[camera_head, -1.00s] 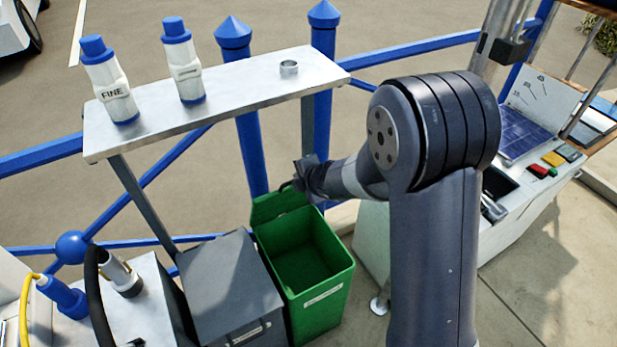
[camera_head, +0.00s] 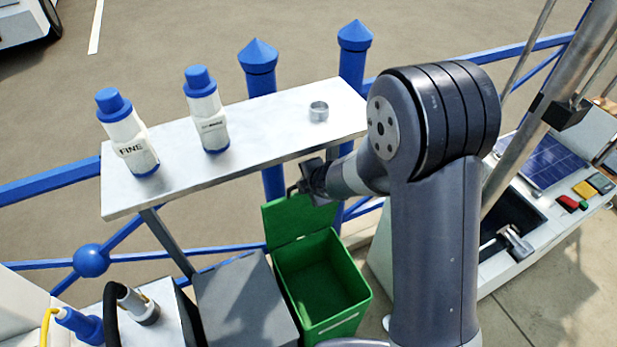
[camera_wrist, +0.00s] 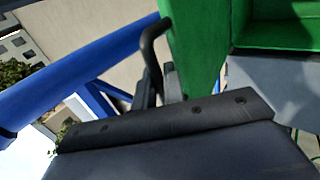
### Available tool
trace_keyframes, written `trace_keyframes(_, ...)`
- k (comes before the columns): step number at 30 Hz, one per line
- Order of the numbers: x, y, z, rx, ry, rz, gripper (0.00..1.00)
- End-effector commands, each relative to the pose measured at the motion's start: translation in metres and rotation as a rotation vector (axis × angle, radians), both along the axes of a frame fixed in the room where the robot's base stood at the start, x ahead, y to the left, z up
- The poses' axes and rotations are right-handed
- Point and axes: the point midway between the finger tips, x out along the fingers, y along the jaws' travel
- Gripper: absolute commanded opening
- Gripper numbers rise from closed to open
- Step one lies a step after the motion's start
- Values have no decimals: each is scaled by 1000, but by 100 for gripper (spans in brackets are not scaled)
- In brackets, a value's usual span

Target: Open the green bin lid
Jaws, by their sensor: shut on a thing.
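The green bin (camera_head: 322,280) stands below the white shelf in the head view, its inside visible and empty-looking. Its green lid (camera_head: 297,219) is raised at the back of the bin, close to upright. My gripper (camera_head: 306,187) is at the lid's upper right edge, shut on the lid's handle. In the wrist view the dark handle (camera_wrist: 150,55) curves up beside the green lid (camera_wrist: 195,45), and part of the bin (camera_wrist: 283,34) shows at the upper right. The fingertips are mostly hidden in both views.
A grey bin (camera_head: 243,300) stands left of the green bin. The white shelf (camera_head: 250,145) holds two white bottles with blue caps and a metal ring, close above my gripper. Blue railing posts (camera_head: 351,65) stand behind. A white console (camera_head: 530,215) is at the right.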

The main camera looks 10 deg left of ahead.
Motion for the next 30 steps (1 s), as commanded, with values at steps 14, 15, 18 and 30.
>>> trace_keyframes(14, -2, 0, 0, -7, 10, 2, 0)
trace_keyframes(15, -2, 0, 0, -7, 10, 2, 0)
trace_keyframes(18, -2, 0, 0, -7, 10, 2, 12)
trace_keyframes(30, -2, 0, 1, -7, 10, 0, 25)
